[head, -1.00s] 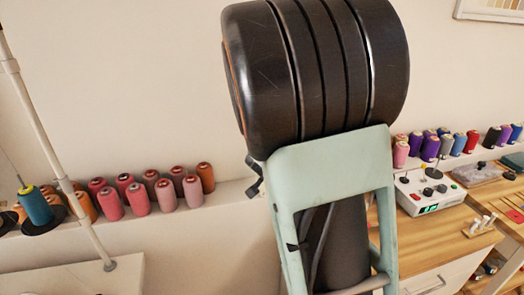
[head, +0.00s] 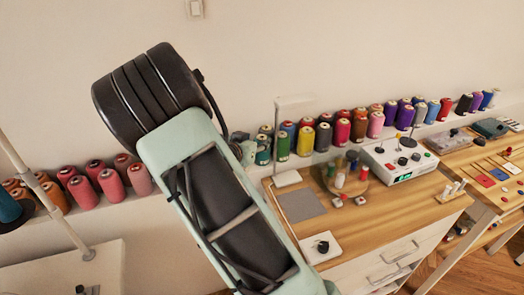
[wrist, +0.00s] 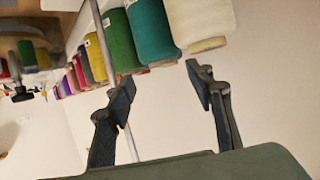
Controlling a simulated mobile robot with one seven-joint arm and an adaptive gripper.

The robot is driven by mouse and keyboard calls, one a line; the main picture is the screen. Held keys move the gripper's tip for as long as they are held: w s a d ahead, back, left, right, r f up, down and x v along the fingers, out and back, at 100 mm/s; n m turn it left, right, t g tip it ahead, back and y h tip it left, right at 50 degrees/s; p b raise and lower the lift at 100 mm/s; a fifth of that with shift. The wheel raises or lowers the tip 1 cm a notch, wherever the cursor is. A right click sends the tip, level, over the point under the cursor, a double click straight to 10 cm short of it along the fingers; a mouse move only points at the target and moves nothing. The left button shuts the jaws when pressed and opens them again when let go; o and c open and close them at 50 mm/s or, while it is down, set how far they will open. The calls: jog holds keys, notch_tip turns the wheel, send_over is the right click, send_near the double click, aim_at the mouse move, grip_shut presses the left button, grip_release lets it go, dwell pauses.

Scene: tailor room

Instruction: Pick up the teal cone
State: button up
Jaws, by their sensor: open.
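In the wrist view a teal cone (wrist: 152,35) stands in a row at the top, between a green cone (wrist: 117,42) and a white cone (wrist: 198,25). My gripper (wrist: 160,82) is open and empty in the wrist view, its two fingers apart and below the teal cone in the picture. Bare wall shows between the fingers, and I see no contact with the cone. In the head view my arm crosses the middle and the gripper cannot be made out clearly. Another teal-blue cone (head: 9,207) is cut off at the left edge of the head view.
Several coloured cones line the wall ledge, with pink cones (head: 82,192) left of my arm. A wooden cabinet (head: 375,215) holds a white control box (head: 400,160) and a thin upright stand (head: 277,140). A pale pole (head: 45,190) rises at the left.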

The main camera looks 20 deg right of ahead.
aim_at(263, 137)
jog(key=x, duration=0.4)
jog(key=shift+w+d+f, duration=0.15)
jog(key=shift+w+f, duration=0.1)
jog(key=shift+f, duration=0.05)
grip_shut()
